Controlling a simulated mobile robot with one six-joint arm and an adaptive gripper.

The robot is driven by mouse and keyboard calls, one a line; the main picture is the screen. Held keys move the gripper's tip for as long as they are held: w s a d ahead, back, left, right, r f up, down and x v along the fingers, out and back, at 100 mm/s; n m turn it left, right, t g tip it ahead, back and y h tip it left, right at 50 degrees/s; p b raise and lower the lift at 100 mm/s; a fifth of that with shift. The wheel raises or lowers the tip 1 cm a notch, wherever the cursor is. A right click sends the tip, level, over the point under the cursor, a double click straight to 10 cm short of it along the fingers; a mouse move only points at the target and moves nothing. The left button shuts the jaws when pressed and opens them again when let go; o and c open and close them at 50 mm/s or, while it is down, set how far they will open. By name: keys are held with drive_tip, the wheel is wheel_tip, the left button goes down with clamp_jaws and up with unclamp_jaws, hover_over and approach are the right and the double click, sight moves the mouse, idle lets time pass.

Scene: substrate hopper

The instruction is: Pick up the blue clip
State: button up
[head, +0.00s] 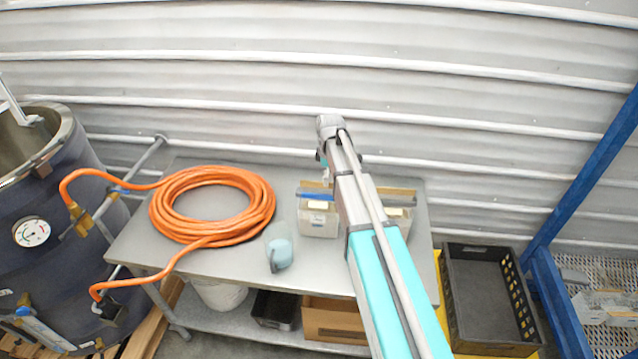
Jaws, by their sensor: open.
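A blue strip, which looks like the blue clip (313,196), lies across the upper part of a pale container or bag (318,224) on the grey metal table (235,266). Its right end is close to my arm, which covers part of the area. My arm reaches from the bottom right up over the table. My gripper (326,175) is at its far end, just above and behind the blue strip, mostly hidden by my own wrist. It is open, and I see nothing held. I cannot tell the exact gap between the fingers and the clip.
A coiled orange hose (213,205) fills the table's left and runs to a dark tank (62,225). A light blue scoop-like object (279,250) lies near the front. Another box (398,203) is partly behind my arm. A black crate (490,295) and blue frame (575,195) stand right.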

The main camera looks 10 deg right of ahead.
sight(326, 191)
drive_tip(key=shift+n, duration=0.9)
drive_tip(key=w+r+p, duration=0.1)
drive_tip(key=r, duration=0.1)
drive_tip(key=w+r+p, duration=0.1)
drive_tip(key=w, duration=0.1)
drive_tip(key=shift+w+r, duration=0.15)
drive_tip(key=shift+r, duration=0.2)
drive_tip(key=shift+f, duration=0.15)
wheel_tip(326, 191, down, 8)
drive_tip(key=b, duration=0.8)
drive_tip(key=shift+f, duration=0.2)
drive_tip(key=shift+f, duration=0.1)
drive_tip(key=shift+f+b, duration=2.5)
drive_tip(key=shift+b, duration=0.25)
drive_tip(key=c, duration=1.2)
